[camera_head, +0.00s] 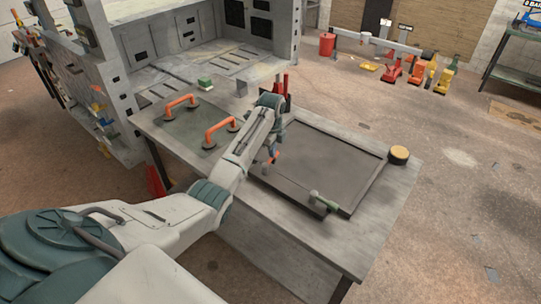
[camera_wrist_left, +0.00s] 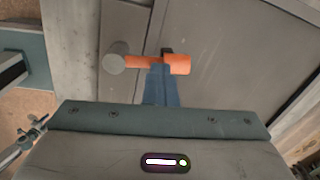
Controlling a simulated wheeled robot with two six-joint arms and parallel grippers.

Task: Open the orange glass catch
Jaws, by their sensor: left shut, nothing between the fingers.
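The orange glass catch (camera_head: 270,160) is at the left edge of the dark framed panel (camera_head: 325,160) on the bench. In the left wrist view the orange catch (camera_wrist_left: 181,64) is a short lever reaching right from a round grey pivot (camera_wrist_left: 114,63). My left gripper (camera_wrist_left: 162,72) is shut and empty, with its fingertips at the lever near its wide right end. They overlap it in the picture; I cannot tell whether they touch. In the head view my left arm partly hides this area. My right gripper is in neither view.
A green catch (camera_head: 322,200) sits at the frame's near edge. A glass sheet with two orange-handled suction lifters (camera_head: 221,130) lies on the bench's left. A yellow-topped round item (camera_head: 399,153) stands at the right edge. The bench's near right part is clear.

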